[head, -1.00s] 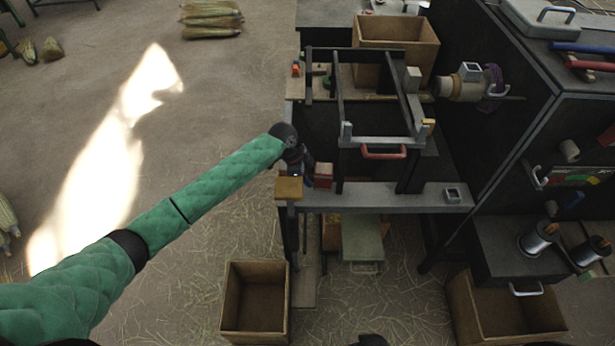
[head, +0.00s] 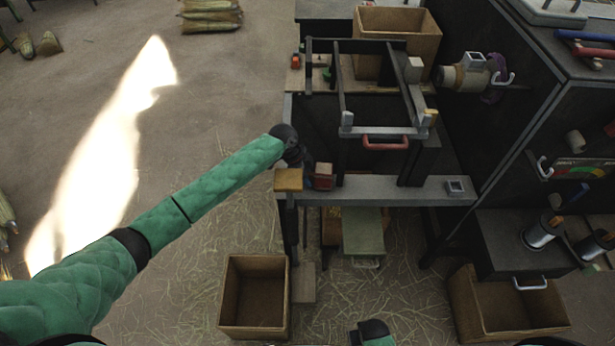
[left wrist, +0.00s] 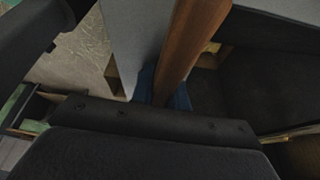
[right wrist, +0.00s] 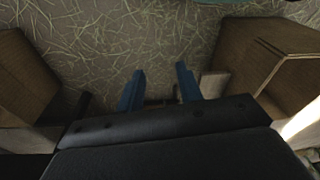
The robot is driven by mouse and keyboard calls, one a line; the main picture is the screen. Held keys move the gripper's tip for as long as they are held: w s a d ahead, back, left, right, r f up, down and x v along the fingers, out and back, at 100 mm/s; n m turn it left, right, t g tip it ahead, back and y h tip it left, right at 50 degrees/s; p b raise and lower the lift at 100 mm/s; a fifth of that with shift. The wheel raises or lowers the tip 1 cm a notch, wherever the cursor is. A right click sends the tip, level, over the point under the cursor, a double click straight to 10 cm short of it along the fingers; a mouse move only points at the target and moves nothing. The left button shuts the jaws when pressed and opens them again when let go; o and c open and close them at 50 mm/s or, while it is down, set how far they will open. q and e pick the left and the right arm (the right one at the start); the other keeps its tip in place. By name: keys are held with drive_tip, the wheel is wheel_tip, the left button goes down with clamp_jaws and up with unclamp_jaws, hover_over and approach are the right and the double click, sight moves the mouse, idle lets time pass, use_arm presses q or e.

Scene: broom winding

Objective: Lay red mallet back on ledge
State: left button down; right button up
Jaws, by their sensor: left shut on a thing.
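The red mallet's red head (head: 324,176) shows in the head view at the left end of the grey ledge (head: 405,192). My left gripper (head: 308,180) is just left of the head, at the ledge's end. In the left wrist view its blue fingers (left wrist: 165,92) are shut around the brown wooden handle (left wrist: 192,42). I cannot tell whether the mallet rests on the ledge or hangs just above it. My right gripper (right wrist: 160,88) is open and empty in the right wrist view, above the straw-covered floor. Part of my right arm shows at the head view's bottom edge.
A yellow-brown block (head: 288,180) sits at the ledge's left end, close to my left gripper. A red handle (head: 385,144) on the machine frame is behind the ledge. A metal square piece (head: 455,187) is on its right end. An open wooden crate (head: 228,295) stands on the floor.

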use_arm(q)
drive_tip(key=c, duration=1.3)
unclamp_jaws()
drive_tip(key=shift+a+r, duration=0.1)
drive_tip(key=shift+r, duration=0.1)
drive_tip(key=shift+a+r+b, duration=0.15)
drive_tip(key=shift+r+b, duration=0.15)
drive_tip(key=shift+r, duration=0.05)
drive_tip(key=b+v, duration=0.1)
drive_tip(key=v, duration=0.4)
drive_tip(key=shift+w+a+r+b, duration=0.1)
drive_tip(key=shift+r+b, duration=0.15)
drive_tip(key=shift+b, duration=0.05)
drive_tip(key=shift+a+r, duration=0.2)
drive_tip(key=shift+r, duration=0.35)
use_arm(e)
wheel_tip(320, 180, up, 8)
drive_tip(key=w+a, duration=0.1)
drive_tip(key=w, duration=0.1)
drive_tip(key=shift+a, duration=0.25)
